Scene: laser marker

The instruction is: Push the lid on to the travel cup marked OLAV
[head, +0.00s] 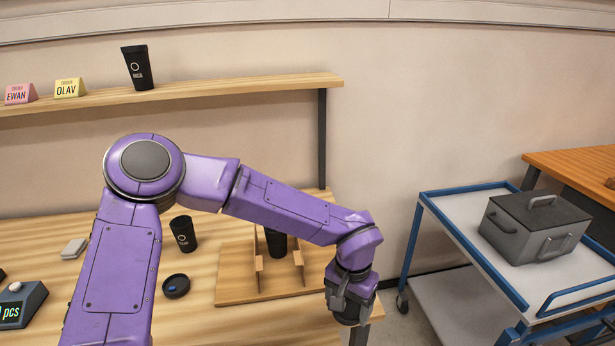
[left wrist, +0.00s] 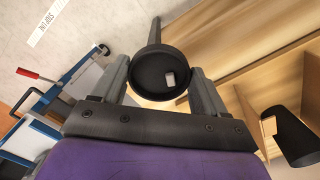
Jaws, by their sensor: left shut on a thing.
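My left gripper (head: 350,303) is shut on a round black lid (left wrist: 150,75), held off the right end of the wooden fixture (head: 238,285). In the left wrist view the lid sits between the two fingers (left wrist: 162,82), with a small pale patch on its face. A black cup (head: 277,243) stands between the fixture's uprights, partly hidden by my left arm; a black cup also shows in the left wrist view (left wrist: 292,138). No name shows on it. A yellow card reading OLAV (head: 69,88) stands on the shelf. My right gripper is out of view.
Another black cup (head: 184,233) and a dark round lid-like piece (head: 176,286) are on the table, left of the fixture. A black cup (head: 138,68) and a pink EWAN card (head: 20,94) are on the shelf. A blue-framed cart (head: 450,220) carries a grey box (head: 535,228).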

